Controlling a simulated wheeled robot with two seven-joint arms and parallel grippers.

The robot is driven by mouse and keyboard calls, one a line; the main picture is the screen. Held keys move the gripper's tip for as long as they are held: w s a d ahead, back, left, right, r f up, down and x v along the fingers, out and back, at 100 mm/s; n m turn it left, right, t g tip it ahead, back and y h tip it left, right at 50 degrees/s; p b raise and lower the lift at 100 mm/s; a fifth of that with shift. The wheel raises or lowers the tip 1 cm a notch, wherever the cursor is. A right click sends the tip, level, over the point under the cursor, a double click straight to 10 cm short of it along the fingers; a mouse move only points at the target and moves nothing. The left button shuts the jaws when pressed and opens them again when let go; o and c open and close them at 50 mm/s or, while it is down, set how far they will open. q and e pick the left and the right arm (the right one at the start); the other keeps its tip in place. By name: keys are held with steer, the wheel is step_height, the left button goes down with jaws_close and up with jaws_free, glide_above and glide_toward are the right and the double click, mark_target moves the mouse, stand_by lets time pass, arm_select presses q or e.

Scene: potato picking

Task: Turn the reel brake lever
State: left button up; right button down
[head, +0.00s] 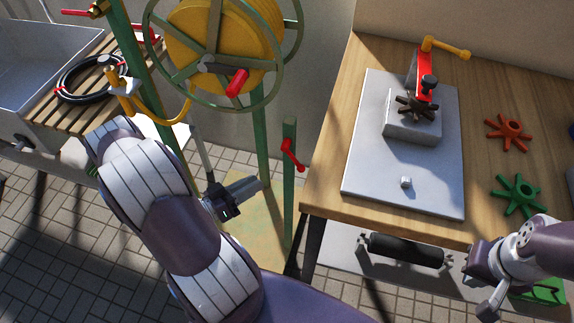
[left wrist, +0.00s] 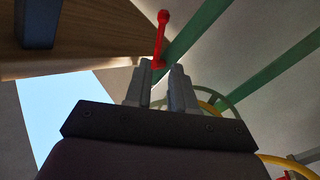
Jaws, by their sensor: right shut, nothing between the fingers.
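The red brake lever (head: 291,153) is mounted on a green post (head: 289,190) right of the reel (head: 225,45). In the head view its handle slants down to the right. In the left wrist view the red lever (left wrist: 160,40) stands beyond my fingertips. My left gripper (head: 258,185) points toward the post from the left, a little below the lever and apart from it. In the left wrist view its two grey fingers (left wrist: 158,85) are parted, with nothing seen held between them. My right gripper (head: 487,310) is shut and empty at the lower right, by the bench's front edge.
A wooden bench (head: 325,190) at right carries a grey plate (head: 365,185) with a red-armed fixture (head: 423,75), an orange star wheel (head: 508,130) and a green one (head: 517,195). A black roller (head: 405,250) lies below. A coiled black hose (head: 75,92) and a sink (head: 40,60) are at left.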

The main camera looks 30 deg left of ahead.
arm_select(q)
steer(key=x, duration=1.1)
steer(key=shift+w+d, duration=0.15)
steer(key=shift+w, duration=0.05)
